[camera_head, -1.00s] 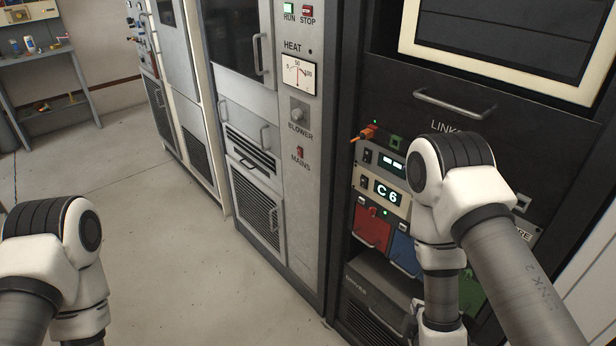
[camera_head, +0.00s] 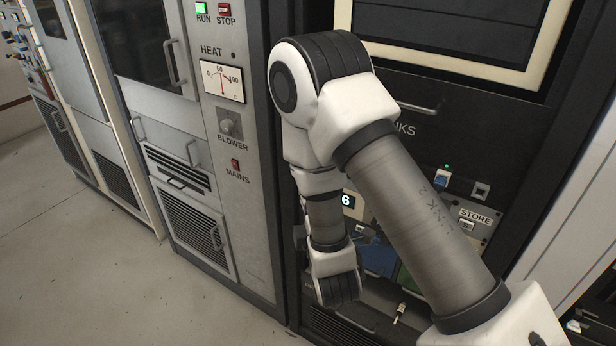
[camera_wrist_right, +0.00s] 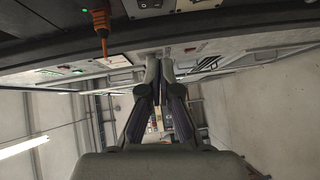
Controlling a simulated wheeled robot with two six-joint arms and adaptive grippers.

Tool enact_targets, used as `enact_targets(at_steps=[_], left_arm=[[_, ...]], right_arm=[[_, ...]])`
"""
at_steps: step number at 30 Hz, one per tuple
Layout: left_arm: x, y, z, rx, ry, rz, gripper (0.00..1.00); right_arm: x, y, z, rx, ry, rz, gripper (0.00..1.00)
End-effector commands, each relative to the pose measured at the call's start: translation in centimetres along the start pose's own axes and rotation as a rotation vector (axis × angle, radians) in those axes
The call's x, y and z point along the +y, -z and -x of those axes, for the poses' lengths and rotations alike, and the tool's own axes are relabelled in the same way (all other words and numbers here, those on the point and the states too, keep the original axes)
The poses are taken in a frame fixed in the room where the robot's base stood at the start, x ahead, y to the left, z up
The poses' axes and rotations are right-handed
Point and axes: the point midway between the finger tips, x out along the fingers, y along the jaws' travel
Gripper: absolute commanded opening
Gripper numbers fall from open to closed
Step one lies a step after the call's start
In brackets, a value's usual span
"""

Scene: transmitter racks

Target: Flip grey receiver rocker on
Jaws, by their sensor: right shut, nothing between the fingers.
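My right arm covers most of the rack's module area in the head view, so the grey receiver and its rocker are hidden there. Only the edge of a lit display (camera_head: 347,201) reading "6" shows beside my arm. In the right wrist view my right gripper (camera_wrist_right: 160,62) is shut and empty, its fingers together, pointing at the dark rack front across the top. My left gripper is out of view.
An orange plug with its cable (camera_wrist_right: 101,22) sticks out left of my fingers in the wrist view. A blue module (camera_head: 376,256) and a green module (camera_head: 408,284) sit low in the rack. The grey heat cabinet (camera_head: 232,135) stands left; open floor (camera_head: 80,270) lies beyond.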

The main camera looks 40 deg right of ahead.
Motion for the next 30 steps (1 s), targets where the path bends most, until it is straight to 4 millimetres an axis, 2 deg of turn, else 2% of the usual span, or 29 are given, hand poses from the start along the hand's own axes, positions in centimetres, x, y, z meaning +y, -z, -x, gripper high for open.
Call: enact_targets(at_steps=[1, 9, 10, 11, 19, 24, 30], left_arm=[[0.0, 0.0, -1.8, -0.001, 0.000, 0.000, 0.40], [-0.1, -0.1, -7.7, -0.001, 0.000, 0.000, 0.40], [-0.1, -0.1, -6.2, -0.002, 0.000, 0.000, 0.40], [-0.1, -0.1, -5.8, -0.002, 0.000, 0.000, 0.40], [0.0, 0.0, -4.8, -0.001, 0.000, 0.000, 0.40], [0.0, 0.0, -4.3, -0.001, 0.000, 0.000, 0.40], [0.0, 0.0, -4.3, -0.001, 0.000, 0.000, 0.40]], right_arm=[[-0.8, -0.1, -0.4, -0.001, -0.005, -0.003, 0.00], [-1.0, -0.1, -2.2, 0.004, -0.005, -0.005, 0.00], [0.0, 0.0, -3.0, 0.002, -0.002, -0.004, 0.00], [0.1, 0.0, -3.7, 0.001, 0.000, -0.005, 0.00], [0.1, 0.0, -9.7, 0.001, 0.000, -0.002, 0.00], [0.0, -2.1, -11.6, 0.000, 0.003, -0.003, 0.00], [-0.1, -2.8, -12.3, 0.004, 0.001, 0.001, 0.00]])
